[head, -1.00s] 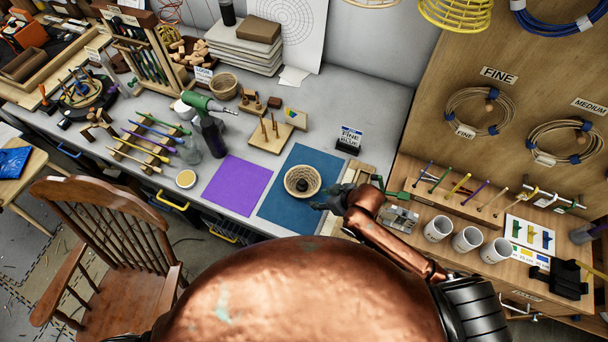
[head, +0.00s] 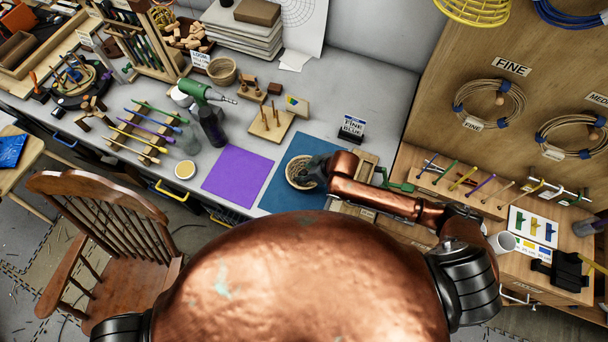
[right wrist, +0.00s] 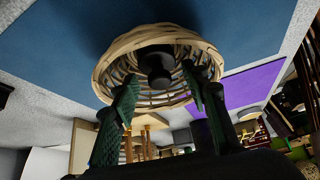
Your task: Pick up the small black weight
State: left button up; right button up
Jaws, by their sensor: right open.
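The small black weight (right wrist: 158,66) sits inside a round woven cane basket (right wrist: 112,58). In the head view the basket (head: 293,167) stands on the blue mat, and my right gripper (head: 312,172) covers much of it and hides the weight. In the right wrist view my right gripper (right wrist: 159,84) is open, its two green-padded fingers spread at the basket's opening. The weight shows between and just beyond the fingertips, and no finger is clearly touching it. My left gripper is not in view.
The blue mat (head: 276,192) lies beside a purple mat (head: 237,172), which is bare. A peg block (head: 268,125) and a small "FINE BLUE" sign (head: 353,128) stand behind. A wooden rack with pegs and coils is at right.

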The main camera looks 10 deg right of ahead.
jog(key=shift+w+a+f, duration=0.2)
jog(key=shift+f, duration=0.15)
jog(key=c, duration=1)
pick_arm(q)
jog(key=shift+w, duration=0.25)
pick_arm(e)
jog(key=shift+r, duration=0.1)
grip_shut()
